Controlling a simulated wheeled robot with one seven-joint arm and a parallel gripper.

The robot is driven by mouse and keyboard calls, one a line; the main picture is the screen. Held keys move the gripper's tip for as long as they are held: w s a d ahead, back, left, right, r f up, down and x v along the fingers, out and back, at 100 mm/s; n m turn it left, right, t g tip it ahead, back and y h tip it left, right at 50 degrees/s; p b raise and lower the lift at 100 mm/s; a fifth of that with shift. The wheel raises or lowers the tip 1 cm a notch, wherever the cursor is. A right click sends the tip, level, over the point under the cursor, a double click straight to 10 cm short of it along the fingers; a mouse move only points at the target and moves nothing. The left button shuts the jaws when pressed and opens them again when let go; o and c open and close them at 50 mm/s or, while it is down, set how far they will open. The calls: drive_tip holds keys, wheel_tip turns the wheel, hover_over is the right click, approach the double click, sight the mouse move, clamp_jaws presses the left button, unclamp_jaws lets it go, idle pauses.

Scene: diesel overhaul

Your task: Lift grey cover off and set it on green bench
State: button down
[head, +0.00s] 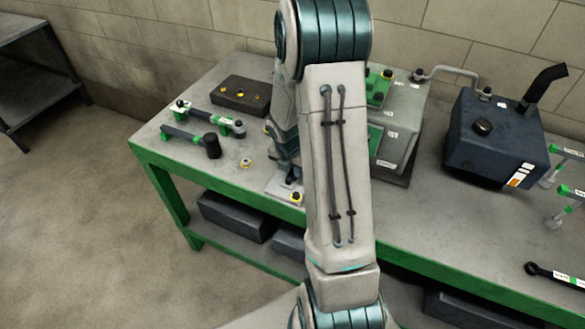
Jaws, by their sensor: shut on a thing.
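My arm stands across the middle of the head view and hides much of the work area. Its wrist comes down behind the forearm, and my gripper (292,174) shows only in part at the forearm's left edge, low over the front of the green bench (222,190). It is shut on what looks like the grey cover (283,186), a light grey flat piece partly hidden by my forearm. I cannot tell whether this piece touches the bench top. The grey engine block (403,125) with green parts stands to the right, partly hidden.
A dark tank with a bent pipe (493,140) and a wrench (555,275) are at right. Dark bins (235,215) sit below.

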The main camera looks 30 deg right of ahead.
drive_tip(key=c, duration=1.3)
unclamp_jaws()
drive_tip(key=shift+s, duration=0.1)
